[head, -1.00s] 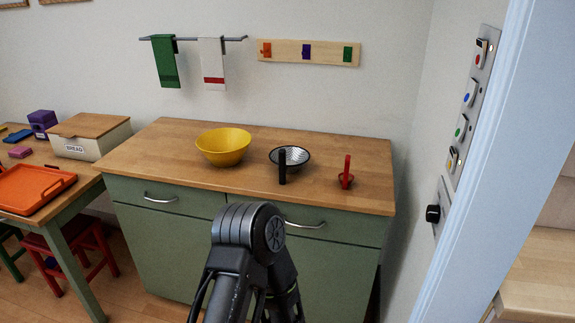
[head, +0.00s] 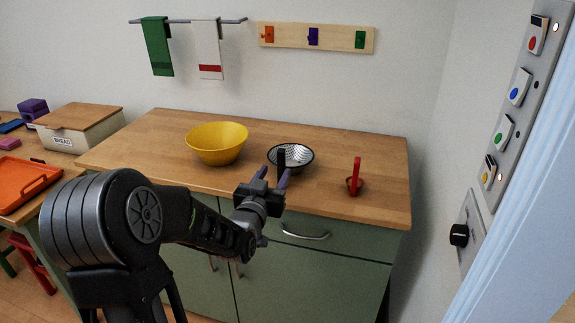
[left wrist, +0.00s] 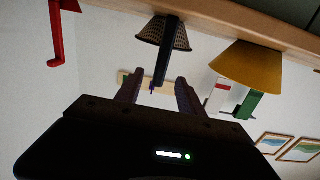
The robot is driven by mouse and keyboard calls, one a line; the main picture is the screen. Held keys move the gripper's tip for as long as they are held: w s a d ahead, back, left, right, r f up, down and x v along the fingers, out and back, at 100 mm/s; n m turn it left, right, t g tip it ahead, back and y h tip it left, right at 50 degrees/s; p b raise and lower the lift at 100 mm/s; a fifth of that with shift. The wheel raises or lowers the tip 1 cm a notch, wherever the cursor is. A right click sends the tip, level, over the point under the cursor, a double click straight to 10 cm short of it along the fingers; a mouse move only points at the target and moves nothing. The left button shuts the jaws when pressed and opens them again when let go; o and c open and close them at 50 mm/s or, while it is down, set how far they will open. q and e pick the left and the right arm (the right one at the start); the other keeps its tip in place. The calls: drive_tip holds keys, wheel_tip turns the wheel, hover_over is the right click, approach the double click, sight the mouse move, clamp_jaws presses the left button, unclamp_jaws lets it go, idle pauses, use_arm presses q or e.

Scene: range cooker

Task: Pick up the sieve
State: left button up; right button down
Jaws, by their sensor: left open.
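The sieve (head: 299,156) is a round perforated metal bowl with a black upright handle, standing on the wooden counter right of the yellow bowl. My left gripper (head: 275,175) is at the counter's front edge, just in front of the sieve, with its fingers open and pointing at it. The black handle shows between or just beyond the fingers, partly hidden by them. In the left wrist view, turned upside down, the sieve (left wrist: 180,36) and its handle lie ahead between the open fingers of my left gripper (left wrist: 158,88). My right gripper is not in view.
A yellow bowl (head: 217,146) stands left of the sieve. A small red-handled utensil (head: 355,182) stands to its right. The counter (head: 385,198) is clear at its right end. A wall with switches (head: 515,90) is at the right.

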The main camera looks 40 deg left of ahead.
sight(280, 163)
use_arm(q)
drive_tip(key=shift+x, duration=1.4)
drive_tip(key=shift+w+a+p, duration=0.15)
drive_tip(key=shift+w+p, duration=0.2)
drive_tip(key=shift+w, duration=0.15)
drive_tip(key=x, duration=0.4)
drive_tip(key=shift+a+p, duration=0.15)
drive_tip(key=shift+p, duration=0.25)
drive_tip(key=shift+r, duration=0.1)
clamp_jaws()
